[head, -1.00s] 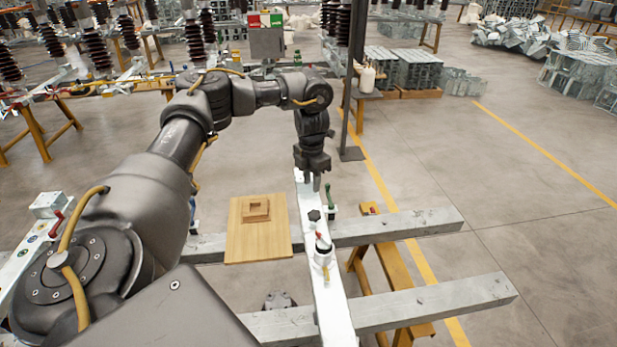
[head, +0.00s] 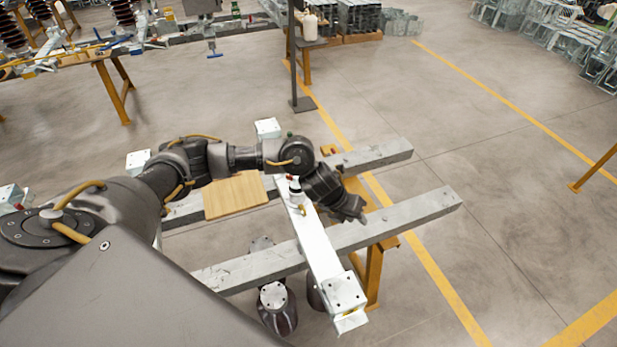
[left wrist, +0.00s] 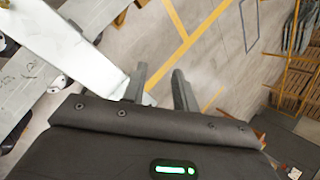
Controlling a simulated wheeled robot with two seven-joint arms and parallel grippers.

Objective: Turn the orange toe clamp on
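My left gripper (head: 355,214) points down and right, just right of the white beam (head: 322,262) in the head view. In the left wrist view its two fingers (left wrist: 158,84) are apart with nothing between them, and the white beam (left wrist: 70,48) runs up to the left finger. A small yellow-orange part (head: 301,208) shows on the white beam beside a dark-capped white post (head: 295,187), left of my gripper. I cannot tell for sure whether it is the orange toe clamp, or how its handle stands. My right gripper is not in view.
Two grey rails (head: 425,212) cross under the white beam. A wooden board (head: 236,196) lies on the far rail, left of the beam. A yellow trestle (head: 374,278) stands below. Dark cylinders (head: 278,308) sit left of the beam. The floor to the right is open.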

